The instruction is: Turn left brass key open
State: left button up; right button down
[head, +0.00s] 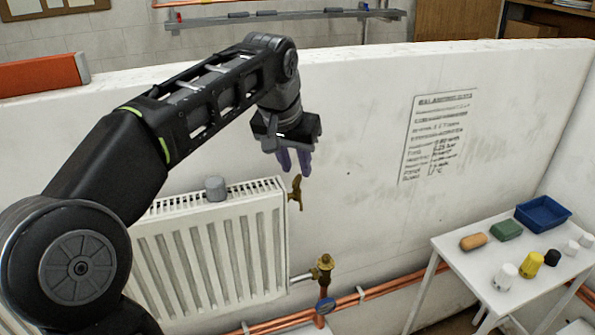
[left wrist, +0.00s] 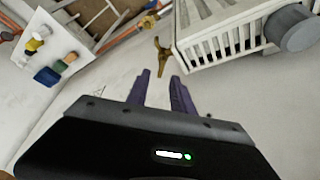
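The brass key (head: 297,190) sticks out at the upper right end of the white radiator (head: 215,250). In the left wrist view the brass key (left wrist: 162,57) lies just beyond the fingertips, near the radiator's corner. My left gripper (head: 294,172) hangs just above the key in the head view, its purple fingers pointing down. The fingers (left wrist: 161,74) are apart with nothing between them, and I see a gap to the key. My right gripper is in neither view.
A grey cylinder (head: 215,188) stands on the radiator top. A brass valve (head: 322,268) sits at its lower right, above copper pipes (head: 372,292). A white table (head: 462,258) at right holds a blue tray (head: 543,214) and several small items.

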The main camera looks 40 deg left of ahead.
aim_at(297, 183)
pick_arm(q)
jog(key=shift+x, duration=1.35)
grip_shut()
